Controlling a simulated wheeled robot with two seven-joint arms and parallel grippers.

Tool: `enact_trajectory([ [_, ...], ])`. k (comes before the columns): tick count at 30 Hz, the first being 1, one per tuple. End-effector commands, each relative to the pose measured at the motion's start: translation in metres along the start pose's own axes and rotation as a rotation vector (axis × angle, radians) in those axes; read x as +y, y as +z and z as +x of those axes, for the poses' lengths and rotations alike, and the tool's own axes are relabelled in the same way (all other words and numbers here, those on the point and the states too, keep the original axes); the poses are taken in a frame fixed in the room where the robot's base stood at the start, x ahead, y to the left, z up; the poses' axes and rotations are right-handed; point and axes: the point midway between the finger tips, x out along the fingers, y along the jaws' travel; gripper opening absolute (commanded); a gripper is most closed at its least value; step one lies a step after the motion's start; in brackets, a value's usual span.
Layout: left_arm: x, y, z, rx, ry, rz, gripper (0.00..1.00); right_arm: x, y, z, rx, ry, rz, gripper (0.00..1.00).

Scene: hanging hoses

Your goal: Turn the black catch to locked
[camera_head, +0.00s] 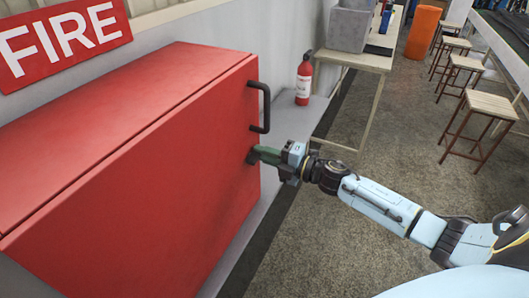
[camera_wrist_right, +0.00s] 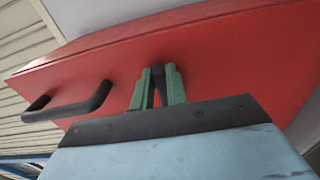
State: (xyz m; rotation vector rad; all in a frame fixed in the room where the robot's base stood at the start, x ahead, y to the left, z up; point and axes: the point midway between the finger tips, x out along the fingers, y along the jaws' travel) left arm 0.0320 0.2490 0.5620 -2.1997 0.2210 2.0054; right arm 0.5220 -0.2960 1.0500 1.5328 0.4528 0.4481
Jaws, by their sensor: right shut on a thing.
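The red cabinet (camera_head: 130,190) stands against the wall with its door side facing my right arm. My right gripper (camera_head: 262,155) reaches the door a little below the black handle (camera_head: 266,107). In the right wrist view the green fingers of my right gripper (camera_wrist_right: 157,88) are closed on the black catch (camera_wrist_right: 158,75), which shows as a narrow dark piece between them. The catch is mostly hidden by the fingers, so its exact angle is hard to tell. My left gripper is not in view.
The black handle also shows in the right wrist view (camera_wrist_right: 75,110), left of the fingers. A red fire extinguisher (camera_head: 304,80) stands beyond the cabinet. A table (camera_head: 360,58) and several wooden stools (camera_head: 484,105) stand farther back.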

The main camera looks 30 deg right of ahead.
Motion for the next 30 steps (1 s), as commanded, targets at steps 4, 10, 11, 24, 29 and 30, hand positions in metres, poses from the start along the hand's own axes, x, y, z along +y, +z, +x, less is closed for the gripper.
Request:
enact_trajectory([
  [4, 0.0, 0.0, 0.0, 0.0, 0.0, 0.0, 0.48, 0.001, 0.001, 0.0, -0.001, 0.002, 0.008, 0.0],
  [10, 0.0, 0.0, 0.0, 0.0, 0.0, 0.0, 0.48, 0.0, 0.001, 0.0, -0.001, 0.002, 0.008, 0.0],
  [11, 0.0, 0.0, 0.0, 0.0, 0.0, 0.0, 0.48, 0.0, 0.001, 0.0, -0.001, 0.002, 0.008, 0.0],
  [24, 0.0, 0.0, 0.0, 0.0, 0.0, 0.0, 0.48, 0.0, 0.0, 0.0, 0.0, 0.0, 0.006, 0.36],
  [29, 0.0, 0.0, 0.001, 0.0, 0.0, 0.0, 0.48, -0.001, 0.001, -0.009, -0.001, -0.001, 0.006, 0.36],
  [30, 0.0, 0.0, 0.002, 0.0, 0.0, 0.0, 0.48, -0.002, 0.0, -0.014, -0.001, -0.002, 0.007, 0.36],
])
